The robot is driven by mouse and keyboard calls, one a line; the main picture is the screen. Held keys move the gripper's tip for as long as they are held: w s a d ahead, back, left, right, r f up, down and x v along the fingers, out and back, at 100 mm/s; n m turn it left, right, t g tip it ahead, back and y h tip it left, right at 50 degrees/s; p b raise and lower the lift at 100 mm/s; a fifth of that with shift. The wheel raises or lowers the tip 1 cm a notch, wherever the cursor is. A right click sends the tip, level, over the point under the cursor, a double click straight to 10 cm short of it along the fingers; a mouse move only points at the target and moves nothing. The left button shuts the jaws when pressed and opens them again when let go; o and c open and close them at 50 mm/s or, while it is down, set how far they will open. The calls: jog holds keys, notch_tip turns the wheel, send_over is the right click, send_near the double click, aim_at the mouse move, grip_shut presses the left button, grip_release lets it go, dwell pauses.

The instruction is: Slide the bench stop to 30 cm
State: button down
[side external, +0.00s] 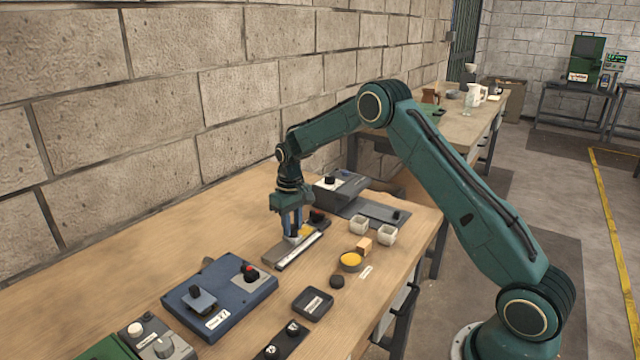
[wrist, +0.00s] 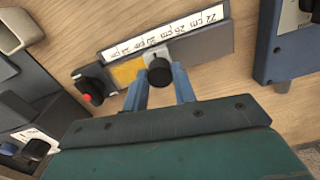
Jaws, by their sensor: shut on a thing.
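The bench stop (wrist: 160,70), a grey slider with a round black knob, sits on a grey rail (wrist: 216,42) with a white scale (wrist: 163,33). The scale's figures are upside down in the wrist view and hard to read. A yellow patch (wrist: 127,72) on the rail lies just left of the stop there. My gripper (wrist: 161,86) is shut on the stop, with one blue finger on each side. In the side view my gripper (side external: 293,233) points down over the rail (side external: 281,257), and its fingers mostly hide the stop.
A black lever with a red tip (wrist: 90,90) is at the rail's yellow end. A blue control box (side external: 220,298) stands nearby in front, and a grey device (side external: 340,190) stands behind. Small cups (side external: 387,235), a wooden block (side external: 364,245) and a yellow-filled dish (side external: 350,261) lie to the right.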

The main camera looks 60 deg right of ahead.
jog(key=shift+d, duration=0.6)
jog(key=c, duration=1.1)
grip_release()
jog(key=shift+r, duration=0.15)
notch_tip(320, 180, up, 14)
jog(key=shift+f, duration=0.2)
jog(key=shift+a+r, duration=0.1)
